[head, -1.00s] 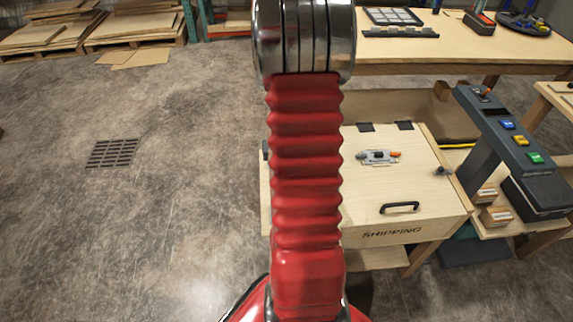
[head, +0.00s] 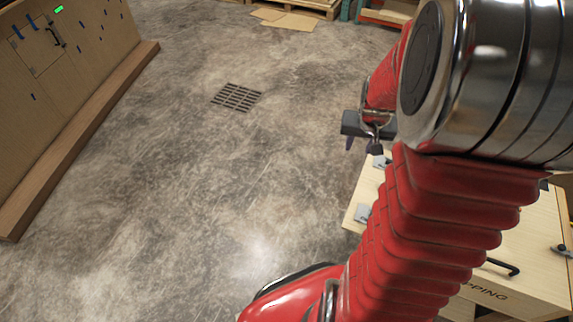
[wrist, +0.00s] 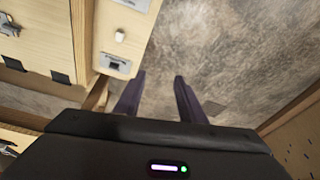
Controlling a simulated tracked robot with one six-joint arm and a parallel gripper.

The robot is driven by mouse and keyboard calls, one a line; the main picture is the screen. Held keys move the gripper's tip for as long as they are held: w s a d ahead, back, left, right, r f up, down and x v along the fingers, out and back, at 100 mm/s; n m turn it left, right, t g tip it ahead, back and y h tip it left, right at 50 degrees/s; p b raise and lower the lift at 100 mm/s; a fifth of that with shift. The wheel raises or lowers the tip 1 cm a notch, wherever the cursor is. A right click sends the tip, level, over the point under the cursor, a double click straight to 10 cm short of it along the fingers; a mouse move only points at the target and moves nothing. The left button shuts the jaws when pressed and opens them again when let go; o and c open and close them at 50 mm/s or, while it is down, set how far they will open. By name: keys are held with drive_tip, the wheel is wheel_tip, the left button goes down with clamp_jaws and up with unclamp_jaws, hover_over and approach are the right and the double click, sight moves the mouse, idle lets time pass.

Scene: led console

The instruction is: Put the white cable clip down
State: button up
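My gripper (wrist: 158,98) is open in the wrist view. Its two dark fingers are apart, with only concrete floor visible between them. In the head view the gripper (head: 362,140) is partly hidden behind my arm, beyond the left side of the wooden box. A small white piece (wrist: 120,36) sits on a pale wooden ledge (wrist: 137,38), left of the fingers and apart from them. It may be the white cable clip, but it is too small to tell. No white clip can be made out in the head view.
The wooden shipping box (head: 535,245) stands at right in the head view, partly covered by my arm. A metal plate (wrist: 115,63) is on the ledge near the white piece. A wooden panel (head: 75,65) stands at left. Open floor with a drain grate (head: 237,97) lies between.

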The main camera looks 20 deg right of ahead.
drive_tip(key=s+a+r+n, duration=0.2)
drive_tip(key=a+r, duration=0.3)
drive_tip(key=a, duration=0.4)
drive_tip(key=s+a+r+n+t+y, duration=0.1)
drive_tip(key=s+a+r+n, duration=0.1)
drive_tip(key=s+a+r, duration=0.3)
drive_tip(key=s+a+r+n+t+y, duration=0.1)
drive_tip(key=s+a+r+n, duration=0.2)
drive_tip(key=a, duration=1)
wheel_tip(320, 180, up, 4)
drive_tip(key=shift+s+f, duration=0.2)
drive_tip(key=shift+s, duration=0.15)
drive_tip(key=shift+o, duration=0.6)
drive_tip(key=shift+c, duration=1.2)
drive_tip(key=shift+d, duration=0.1)
